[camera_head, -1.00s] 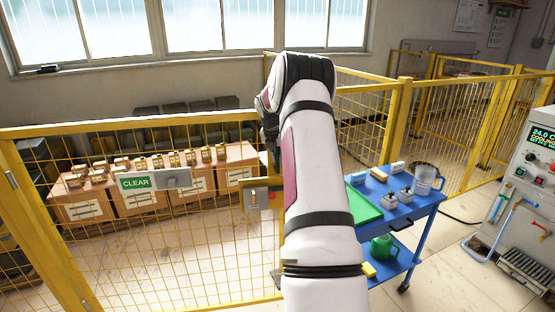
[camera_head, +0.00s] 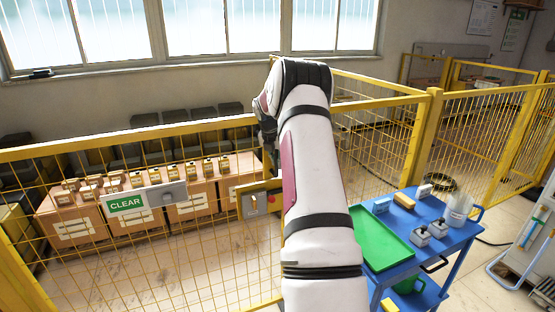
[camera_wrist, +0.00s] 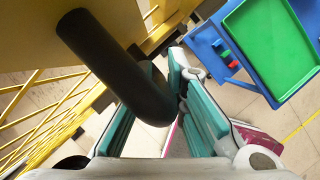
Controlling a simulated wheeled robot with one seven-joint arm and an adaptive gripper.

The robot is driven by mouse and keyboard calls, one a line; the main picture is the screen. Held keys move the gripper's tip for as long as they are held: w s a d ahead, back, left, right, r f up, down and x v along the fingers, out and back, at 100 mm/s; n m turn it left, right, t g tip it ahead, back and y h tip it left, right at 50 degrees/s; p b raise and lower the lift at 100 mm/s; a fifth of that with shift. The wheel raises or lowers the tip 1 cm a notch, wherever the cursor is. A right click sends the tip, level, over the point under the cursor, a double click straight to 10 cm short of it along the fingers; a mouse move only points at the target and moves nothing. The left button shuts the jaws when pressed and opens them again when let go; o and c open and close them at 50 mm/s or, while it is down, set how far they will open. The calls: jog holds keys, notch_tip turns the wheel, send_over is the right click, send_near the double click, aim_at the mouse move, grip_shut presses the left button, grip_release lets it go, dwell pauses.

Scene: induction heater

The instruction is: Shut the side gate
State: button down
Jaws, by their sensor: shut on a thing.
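The side gate (camera_head: 130,134), a yellow-framed mesh panel, spans the left of the head view. Its top rail looks roughly in line with the rail right of my arm; my arm hides the joint, so I cannot tell whether any gap is left. A plate with a grey box and red button (camera_head: 255,203) shows beside my arm. In the wrist view, my gripper (camera_wrist: 164,72) has its teal-padded fingers on either side of a thick black bent handle (camera_wrist: 112,66) and is shut on it. In the head view my arm mostly hides the gripper.
A blue trolley (camera_head: 456,240) with a green tray (camera_head: 385,240), small boxes and a jug stands close right of my arm. A yellow fence post (camera_head: 424,135) rises behind it. Crates (camera_head: 140,210) sit behind the mesh. A pale cabinet (camera_head: 540,240) is at the right edge.

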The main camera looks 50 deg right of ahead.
jog(key=shift+w+a+r, duration=0.1)
jog(key=shift+w+r, duration=0.05)
jog(key=shift+w, duration=0.7)
jog(key=c, duration=1.6)
grip_release()
jog(key=shift+w, duration=0.15)
jog(key=shift+s+d, duration=0.2)
jog(key=shift+s, duration=0.2)
jog(key=v, duration=1.1)
jog(key=shift+a+r, duration=0.25)
jog(key=shift+r, duration=0.05)
jog(key=shift+s, duration=0.15)
